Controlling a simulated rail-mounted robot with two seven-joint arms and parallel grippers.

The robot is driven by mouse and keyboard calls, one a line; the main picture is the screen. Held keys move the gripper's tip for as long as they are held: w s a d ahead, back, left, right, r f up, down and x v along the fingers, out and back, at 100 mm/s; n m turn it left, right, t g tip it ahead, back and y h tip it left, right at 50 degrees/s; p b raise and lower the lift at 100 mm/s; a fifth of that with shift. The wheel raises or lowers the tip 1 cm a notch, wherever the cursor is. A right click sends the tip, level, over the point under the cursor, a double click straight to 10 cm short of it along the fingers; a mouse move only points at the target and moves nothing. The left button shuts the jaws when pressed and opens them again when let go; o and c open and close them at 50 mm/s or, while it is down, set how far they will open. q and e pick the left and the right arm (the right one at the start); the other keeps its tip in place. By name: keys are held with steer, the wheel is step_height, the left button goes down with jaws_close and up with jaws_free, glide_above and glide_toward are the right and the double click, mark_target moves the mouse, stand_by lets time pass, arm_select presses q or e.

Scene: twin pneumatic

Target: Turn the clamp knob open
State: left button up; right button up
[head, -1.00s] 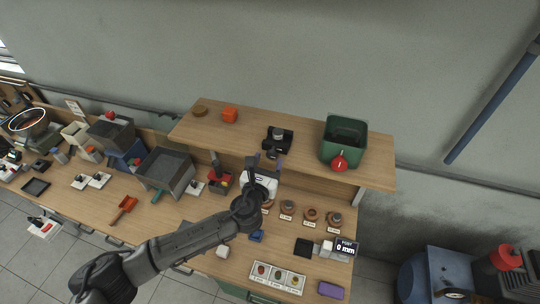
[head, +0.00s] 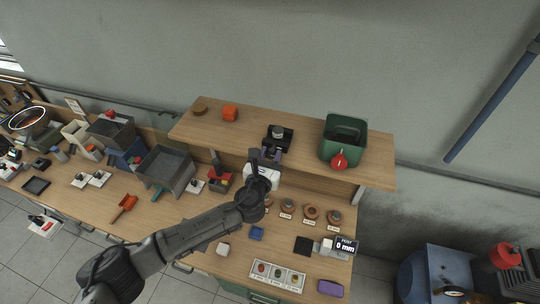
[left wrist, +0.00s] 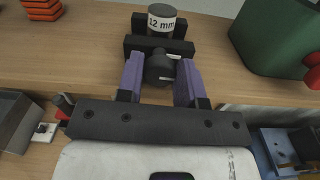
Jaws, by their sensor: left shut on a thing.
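A black clamp (head: 283,133) stands on the raised wooden shelf and holds a grey cylinder (head: 278,131). In the left wrist view the cylinder (left wrist: 161,20) carries a white label reading "12 mm". The dark round clamp knob (left wrist: 160,69) sticks out from the front of the clamp. My left gripper (head: 267,154) reaches up to the shelf's front edge. Its purple fingers (left wrist: 161,77) lie on both sides of the knob and are shut on it. In the head view the gripper hides most of the knob. My right gripper is not in view.
Below, the bench holds a display (head: 345,246) reading "0 mm", several round parts and a tray (head: 276,274).

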arm_select(q)
steer(key=c, duration=0.3)
steer(key=shift+n, duration=0.8)
steer(key=o, duration=0.9)
steer(key=shift+s, duration=0.1)
steer(key=shift+b+v, duration=1.05)
steer(key=shift+v, duration=5.75)
